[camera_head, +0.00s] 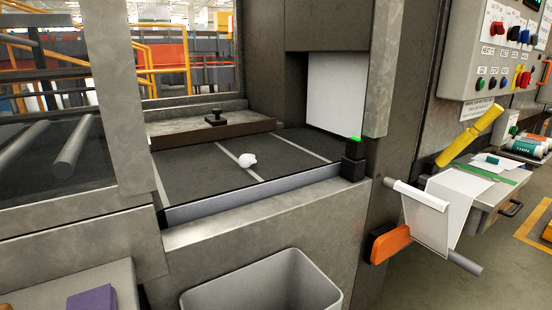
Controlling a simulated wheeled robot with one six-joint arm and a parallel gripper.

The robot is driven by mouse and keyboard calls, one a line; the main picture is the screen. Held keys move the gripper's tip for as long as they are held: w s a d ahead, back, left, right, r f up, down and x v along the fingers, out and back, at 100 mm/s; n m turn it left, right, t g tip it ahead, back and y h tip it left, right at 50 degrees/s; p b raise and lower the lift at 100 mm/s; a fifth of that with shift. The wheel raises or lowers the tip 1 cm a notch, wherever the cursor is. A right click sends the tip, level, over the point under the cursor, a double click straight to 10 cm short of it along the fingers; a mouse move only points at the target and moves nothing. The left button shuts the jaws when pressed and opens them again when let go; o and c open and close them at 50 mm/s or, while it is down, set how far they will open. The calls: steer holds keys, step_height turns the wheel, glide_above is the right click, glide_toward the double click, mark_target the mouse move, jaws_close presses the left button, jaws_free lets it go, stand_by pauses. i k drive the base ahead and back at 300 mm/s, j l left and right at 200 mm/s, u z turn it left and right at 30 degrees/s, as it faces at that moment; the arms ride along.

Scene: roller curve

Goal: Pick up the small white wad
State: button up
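The small white wad (247,160) lies on the dark belt surface (190,175) inside the machine opening. It sits by a pale line on that surface, a little behind the grey front rail (255,194). It looks crumpled and stands clear of other objects. My gripper is not in view.
A grey pillar (120,95) stands left of the opening, and a black post (354,160) with a green top stands at its right. A dark knob (215,117) sits on a ledge behind the wad. A grey bin (262,287) stands in front, below the opening.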

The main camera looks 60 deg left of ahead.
mark_target(246, 161)
steer(key=i+u, duration=0.65)
steer(key=u, duration=0.2)
